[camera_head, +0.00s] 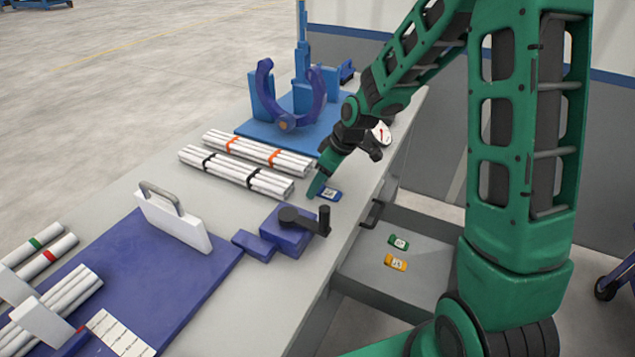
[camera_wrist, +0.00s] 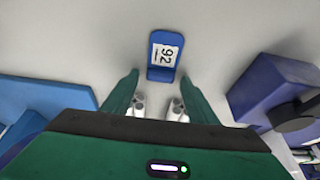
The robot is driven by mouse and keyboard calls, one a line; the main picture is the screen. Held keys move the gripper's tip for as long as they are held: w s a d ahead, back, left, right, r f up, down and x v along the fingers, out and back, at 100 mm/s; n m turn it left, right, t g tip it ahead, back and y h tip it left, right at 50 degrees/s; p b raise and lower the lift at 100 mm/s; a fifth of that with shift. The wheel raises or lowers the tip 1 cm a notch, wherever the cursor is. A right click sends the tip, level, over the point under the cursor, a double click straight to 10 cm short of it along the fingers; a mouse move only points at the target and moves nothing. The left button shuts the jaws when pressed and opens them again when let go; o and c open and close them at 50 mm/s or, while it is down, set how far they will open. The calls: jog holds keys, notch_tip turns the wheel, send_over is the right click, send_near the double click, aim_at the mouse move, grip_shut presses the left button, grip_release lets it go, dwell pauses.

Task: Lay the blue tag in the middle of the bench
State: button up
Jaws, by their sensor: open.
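The blue tag (camera_head: 330,194) lies flat on the grey bench (camera_head: 352,207), near the bench's right edge and beside the drawer side. In the wrist view the blue tag (camera_wrist: 164,55) carries a white label reading 92. My gripper (camera_head: 317,190) is low over the bench, just left of the tag in the head view. In the wrist view my gripper (camera_wrist: 158,82) has its two green fingers apart, with the tag just beyond the fingertips and nothing held between them. Whether the fingertips touch the bench is not clear.
White pipe bundles with orange bands (camera_head: 258,152) and black bands (camera_head: 235,172) lie left of my gripper. A blue vise-like block (camera_head: 288,232) stands nearer. An open drawer (camera_head: 365,262) holds a green tag (camera_head: 398,242) and a yellow tag (camera_head: 396,262). A blue clamp stand (camera_head: 285,95) is behind.

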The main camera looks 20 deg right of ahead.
aim_at(335, 195)
jog(key=v, duration=1.2)
jog(key=s+d+r+m+g+h, duration=0.1)
jog(key=s+d+r+m+h, duration=0.2)
jog(key=s+d+m, duration=0.65)
jog(key=s+d+m+g, duration=0.1)
jog(key=s+d+m, duration=0.2)
jog(key=s, duration=0.8)
jog(key=s+d+m+g, duration=0.1)
jog(key=s+d+m, duration=0.2)
jog(key=s, duration=0.8)
jog(key=shift+s+f, duration=0.15)
jog(key=shift+s, duration=0.1)
